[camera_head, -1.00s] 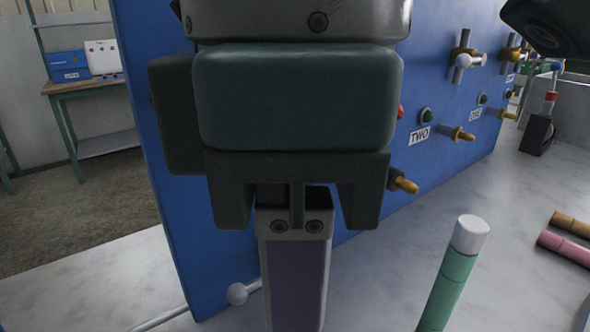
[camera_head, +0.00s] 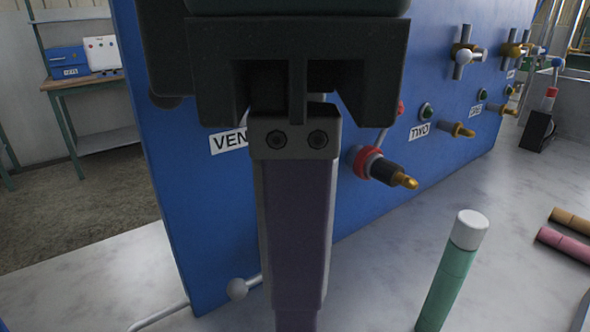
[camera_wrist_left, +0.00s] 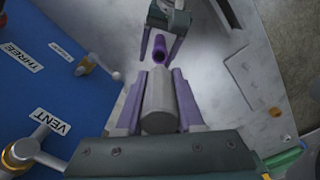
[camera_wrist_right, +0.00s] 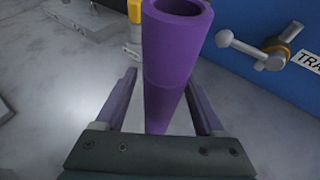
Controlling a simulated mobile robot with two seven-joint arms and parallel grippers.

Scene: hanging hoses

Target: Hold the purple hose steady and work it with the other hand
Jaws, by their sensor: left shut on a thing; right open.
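The purple hose (camera_wrist_right: 172,65) shows its open end up in the right wrist view. It stands between the spread fingers of my right gripper (camera_wrist_right: 160,88), which is open. My left gripper (camera_wrist_left: 158,76) is shut on a grey cylinder (camera_wrist_left: 158,105). The purple hose's open end (camera_wrist_left: 160,50) shows just beyond that cylinder in the left wrist view; I cannot tell whether the two are joined. My right gripper (camera_wrist_left: 163,28) is around it there. In the head view, a gripper fills the upper middle, fingers down, and hides the hose; I cannot tell which arm it is.
A blue panel (camera_head: 190,230) with valves, nozzles and labels stands behind. A green hose (camera_head: 447,290) with a white end stands at right. Pink (camera_head: 565,243) and brown (camera_head: 570,222) pieces lie farther right. The marble top (camera_head: 385,260) between is clear.

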